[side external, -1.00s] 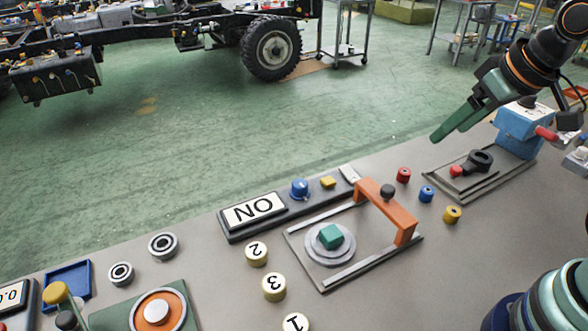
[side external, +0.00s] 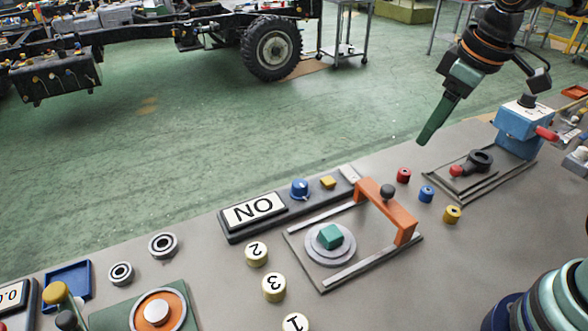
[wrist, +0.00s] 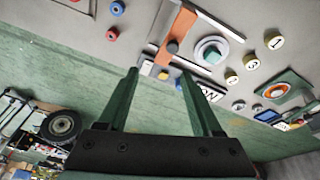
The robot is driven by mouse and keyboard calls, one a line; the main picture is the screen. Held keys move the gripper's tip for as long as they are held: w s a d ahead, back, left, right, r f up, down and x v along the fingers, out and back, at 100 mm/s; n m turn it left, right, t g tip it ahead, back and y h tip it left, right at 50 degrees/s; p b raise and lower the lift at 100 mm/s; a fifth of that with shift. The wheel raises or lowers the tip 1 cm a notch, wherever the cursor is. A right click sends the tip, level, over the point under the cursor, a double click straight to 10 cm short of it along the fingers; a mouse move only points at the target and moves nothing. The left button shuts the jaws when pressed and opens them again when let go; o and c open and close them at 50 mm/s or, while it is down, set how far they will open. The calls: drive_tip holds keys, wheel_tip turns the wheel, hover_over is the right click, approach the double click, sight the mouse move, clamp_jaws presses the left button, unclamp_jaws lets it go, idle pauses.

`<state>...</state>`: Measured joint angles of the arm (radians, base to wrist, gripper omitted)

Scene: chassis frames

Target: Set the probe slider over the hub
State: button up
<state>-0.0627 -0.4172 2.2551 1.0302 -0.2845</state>
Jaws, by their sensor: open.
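The probe slider is an orange bridge (side external: 403,224) with a dark knob (side external: 387,191) on top. It spans two rails at the right end of a grey plate (side external: 310,270). The hub, a round grey disc (side external: 318,252) with a teal block (side external: 331,236), lies on the plate left of the bridge, apart from it. In the wrist view the bridge (wrist: 183,27) and the hub (wrist: 211,50) show beyond the fingers. My gripper (side external: 425,140) has green fingers and hangs in the air above and behind the slider. In the wrist view my gripper (wrist: 160,80) is open and empty.
Red (side external: 403,175), blue (side external: 426,193) and yellow (side external: 452,214) cylinders stand right of the slider. An ON panel (side external: 253,212) with a blue knob (side external: 299,189) lies behind the plate. Numbered discs (side external: 274,287) lie at its left. A blue box (side external: 522,130) stands far right.

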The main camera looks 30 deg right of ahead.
sight(389, 187)
drive_tip(key=w+a+f+n+g, duration=0.1)
drive_tip(key=f, duration=0.4)
drive_tip(key=w+a+f+n+g, duration=0.1)
drive_tip(key=f+n, duration=0.1)
drive_tip(key=f, duration=0.3)
drive_tip(key=w+a+f+n+g, duration=0.1)
drive_tip(key=f+n, duration=0.1)
drive_tip(key=f, duration=0.3)
drive_tip(key=shift+w, duration=0.35)
drive_tip(key=shift+r, duration=0.1)
clamp_jaws()
idle(1.0)
